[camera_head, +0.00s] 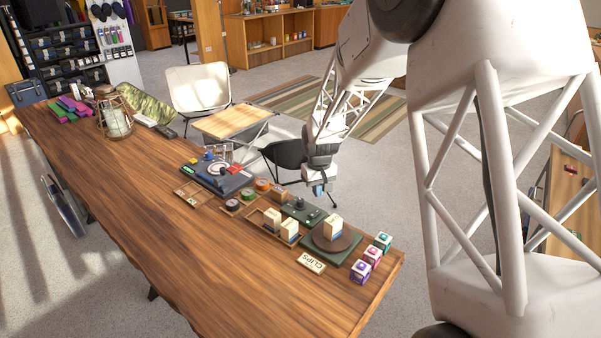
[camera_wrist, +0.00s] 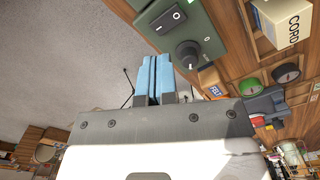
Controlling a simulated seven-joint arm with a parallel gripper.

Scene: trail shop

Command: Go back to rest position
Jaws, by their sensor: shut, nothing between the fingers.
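My gripper (camera_head: 319,189) hangs past the far edge of the wooden table in the head view, raised beside the table and apart from everything on it. Its blue fingers (camera_wrist: 154,78) are pressed together in the wrist view with nothing between them. A green device (camera_wrist: 188,35) with a switch and a black knob lies near the fingers in the wrist view; it also shows on the table in the head view (camera_head: 302,211). No object is touching my gripper.
The long wooden table (camera_head: 150,220) holds a round turntable (camera_head: 336,241) with a box, small coloured boxes (camera_head: 367,258), a CLIPS sign (camera_head: 311,263) and a lantern (camera_head: 114,112). Chairs (camera_head: 198,88) and a low table (camera_head: 235,121) stand behind. The table's front left is clear.

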